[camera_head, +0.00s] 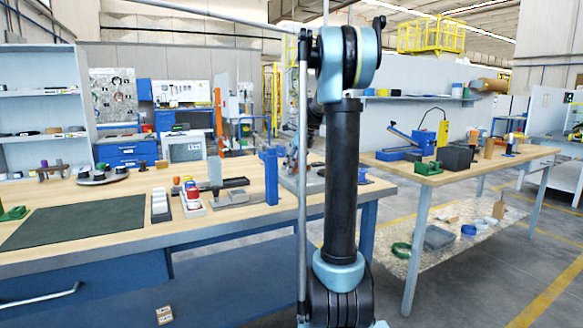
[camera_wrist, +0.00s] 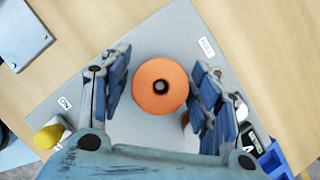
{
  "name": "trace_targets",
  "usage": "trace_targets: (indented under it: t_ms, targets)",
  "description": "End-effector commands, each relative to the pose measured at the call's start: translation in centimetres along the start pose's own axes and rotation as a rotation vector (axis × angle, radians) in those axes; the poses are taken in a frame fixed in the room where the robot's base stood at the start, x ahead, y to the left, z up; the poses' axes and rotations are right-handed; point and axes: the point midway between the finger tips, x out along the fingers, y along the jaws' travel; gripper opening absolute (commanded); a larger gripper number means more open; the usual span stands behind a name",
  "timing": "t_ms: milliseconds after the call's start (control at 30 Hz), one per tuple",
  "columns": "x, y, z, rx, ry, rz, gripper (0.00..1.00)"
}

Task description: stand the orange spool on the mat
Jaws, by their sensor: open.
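The orange spool (camera_wrist: 160,86) shows in the wrist view from above, a round disc with a dark centre hole. It stands over a light grey plate (camera_wrist: 150,130), between the two blue-grey fingers of my gripper (camera_wrist: 158,92). The fingers are open, with a gap on both sides of the spool. A small orange patch shows beside the right finger; I cannot tell what it belongs to. In the head view the dark green mat (camera_head: 80,222) lies flat on the left bench and looks bare. I cannot make out the spool there; my arm crosses the middle.
The left bench also holds a tray of small jars (camera_head: 193,202), a blue upright post (camera_head: 271,178) and a round grey stand (camera_head: 102,175). A yellow-topped item (camera_wrist: 47,137) and a blue bin (camera_wrist: 275,160) lie near the plate. A second bench stands to the right.

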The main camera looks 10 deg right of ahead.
Motion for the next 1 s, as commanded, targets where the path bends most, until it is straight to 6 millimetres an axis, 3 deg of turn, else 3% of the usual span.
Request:
trace_targets:
  t_ms: [267,1000]
  targets:
    - [-1.2,0.0,0.0,0.001,0.0,0.0,0.57]
    - [-15.0,0.6,0.0,0.001,0.0,0.0,0.57]
